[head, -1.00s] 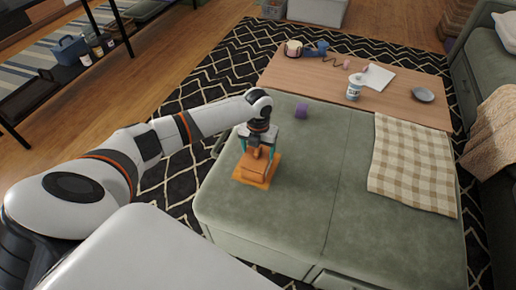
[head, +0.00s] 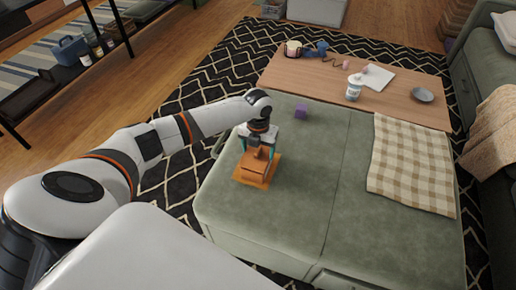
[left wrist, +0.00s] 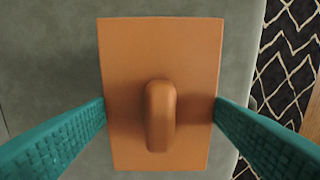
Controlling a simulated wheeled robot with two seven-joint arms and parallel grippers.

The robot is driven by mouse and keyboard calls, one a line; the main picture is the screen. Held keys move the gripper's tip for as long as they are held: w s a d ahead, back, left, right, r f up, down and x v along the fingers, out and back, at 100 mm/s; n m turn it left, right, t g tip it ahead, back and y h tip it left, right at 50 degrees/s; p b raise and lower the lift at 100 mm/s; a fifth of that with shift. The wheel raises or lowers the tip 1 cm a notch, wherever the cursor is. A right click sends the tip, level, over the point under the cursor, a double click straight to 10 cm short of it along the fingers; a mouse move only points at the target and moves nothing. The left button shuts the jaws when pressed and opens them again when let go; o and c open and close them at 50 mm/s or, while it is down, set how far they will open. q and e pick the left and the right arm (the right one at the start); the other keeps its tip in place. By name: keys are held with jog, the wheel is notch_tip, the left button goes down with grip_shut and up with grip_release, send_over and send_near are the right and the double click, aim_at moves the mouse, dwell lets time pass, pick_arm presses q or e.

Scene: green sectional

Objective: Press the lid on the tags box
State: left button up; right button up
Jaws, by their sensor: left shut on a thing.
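The tags box (head: 259,181) is an orange-brown box on the green ottoman, near its left side. The lid (left wrist: 130,60) is a flat orange rectangle with a rounded raised handle (left wrist: 160,115), and it fills the middle of the left wrist view. My left gripper (head: 258,158) points down over the box. Its teal fingers (left wrist: 160,108) are shut on the lid from both sides, with the handle between them. The lid hides the inside of the box, and I cannot tell whether it is fully seated. My right gripper is not in view.
A purple cube (head: 301,111) lies beyond the gripper on the ottoman (head: 290,210). A checked cloth (head: 412,165) covers its right side. The wooden table (head: 310,78) behind holds a white bottle (head: 355,87), a grey dish (head: 422,95) and other items. The ottoman's middle is clear.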

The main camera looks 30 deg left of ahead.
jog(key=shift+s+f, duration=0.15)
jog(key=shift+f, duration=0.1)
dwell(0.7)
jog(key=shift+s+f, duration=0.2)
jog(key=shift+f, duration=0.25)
pick_arm(q)
jog(key=shift+f, duration=0.1)
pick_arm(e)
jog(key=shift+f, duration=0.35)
pick_arm(q)
jog(key=shift+p, duration=0.35)
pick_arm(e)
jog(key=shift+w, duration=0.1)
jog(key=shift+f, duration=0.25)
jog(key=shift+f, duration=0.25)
